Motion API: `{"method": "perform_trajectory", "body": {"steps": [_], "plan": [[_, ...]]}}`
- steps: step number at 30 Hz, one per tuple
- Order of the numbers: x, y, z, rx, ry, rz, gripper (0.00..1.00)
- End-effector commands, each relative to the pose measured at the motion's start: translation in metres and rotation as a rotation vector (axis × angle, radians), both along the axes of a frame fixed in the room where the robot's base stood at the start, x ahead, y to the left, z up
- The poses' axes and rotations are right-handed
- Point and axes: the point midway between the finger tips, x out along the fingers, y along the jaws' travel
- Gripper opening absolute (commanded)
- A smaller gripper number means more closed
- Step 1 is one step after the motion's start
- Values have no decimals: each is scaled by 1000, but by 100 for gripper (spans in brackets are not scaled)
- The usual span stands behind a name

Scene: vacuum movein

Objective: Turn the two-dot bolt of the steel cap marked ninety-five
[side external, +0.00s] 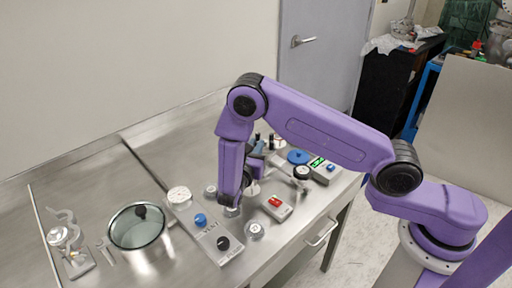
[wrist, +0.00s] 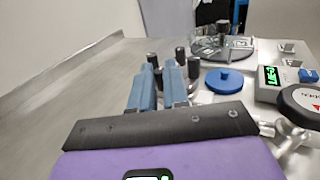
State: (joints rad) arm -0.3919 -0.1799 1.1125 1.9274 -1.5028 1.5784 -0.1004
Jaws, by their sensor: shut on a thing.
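My gripper (wrist: 160,72) has two blue fingers close together, shut on what looks like a black-topped bolt (wrist: 152,59), mostly hidden by the fingers. Two more black-topped posts, one just behind the right finger (wrist: 181,54) and one to its right (wrist: 193,70), stand close by. The steel cap under the fingers is hidden, and I cannot read a ninety-five or any dots. In the side external view my gripper (side external: 258,152) is low over the steel table's far part, partly covered by my arm.
A round plate with black posts (wrist: 225,46) stands behind, with a blue disc (wrist: 224,81) nearer. A box with a green display (wrist: 270,78) and a round black-rimmed gauge (wrist: 303,103) are at right. A glass-lidded pot (side external: 137,228) stands at left.

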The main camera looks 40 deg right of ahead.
Motion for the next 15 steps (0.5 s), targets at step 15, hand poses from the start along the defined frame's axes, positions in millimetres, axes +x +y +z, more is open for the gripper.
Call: {"method": "perform_trajectory", "body": {"steps": [15], "plan": [[3, 2, 0, -1, 2, -175, 0]]}}
